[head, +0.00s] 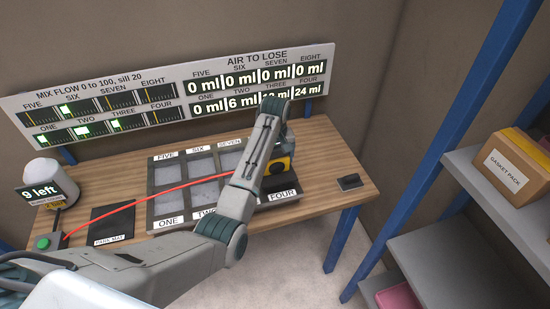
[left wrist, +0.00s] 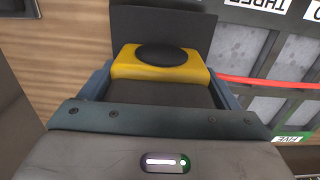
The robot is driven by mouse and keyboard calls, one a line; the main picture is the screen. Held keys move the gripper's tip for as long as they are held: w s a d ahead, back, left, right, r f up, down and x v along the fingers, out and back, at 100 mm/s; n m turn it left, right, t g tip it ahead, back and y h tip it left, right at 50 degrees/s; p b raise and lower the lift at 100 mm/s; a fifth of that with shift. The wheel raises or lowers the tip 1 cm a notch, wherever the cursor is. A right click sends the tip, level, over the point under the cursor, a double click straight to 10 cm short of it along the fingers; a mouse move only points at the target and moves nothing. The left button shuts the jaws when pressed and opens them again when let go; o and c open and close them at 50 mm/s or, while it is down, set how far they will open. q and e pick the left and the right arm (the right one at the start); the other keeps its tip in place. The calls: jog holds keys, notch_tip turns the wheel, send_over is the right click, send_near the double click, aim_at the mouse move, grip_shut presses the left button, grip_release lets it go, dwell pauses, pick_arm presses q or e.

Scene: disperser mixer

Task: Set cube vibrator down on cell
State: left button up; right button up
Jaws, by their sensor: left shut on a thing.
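The cube vibrator, a yellow and black block with a round black cap, is in my left gripper (left wrist: 158,82). In the left wrist view the vibrator (left wrist: 130,66) sits between the two jaws. In the head view the vibrator (head: 282,166) shows over the right end of the cell tray (head: 151,190), just behind the FOUR label. My forearm hides part of it and cells near the middle and right. I cannot tell whether it touches the tray. A red cable (head: 130,207) runs from the green-button box (head: 45,242) towards it. My right gripper is out of view.
A display board (head: 180,75) stands along the back of the wooden table (head: 345,205). A black park mat (head: 111,225) and a white-topped device (head: 42,170) lie left of the tray. A small dark block (head: 350,182) is at right. Blue-post shelves (head: 480,170) stand farther right.

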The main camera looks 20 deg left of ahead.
pick_arm(q)
jog(key=shift+f, duration=1.05)
dwell(0.7)
jog(key=o, duration=1.6)
jog(key=shift+c, duration=0.2)
jog(key=shift+o, duration=0.6)
jog(key=shift+s, duration=0.1)
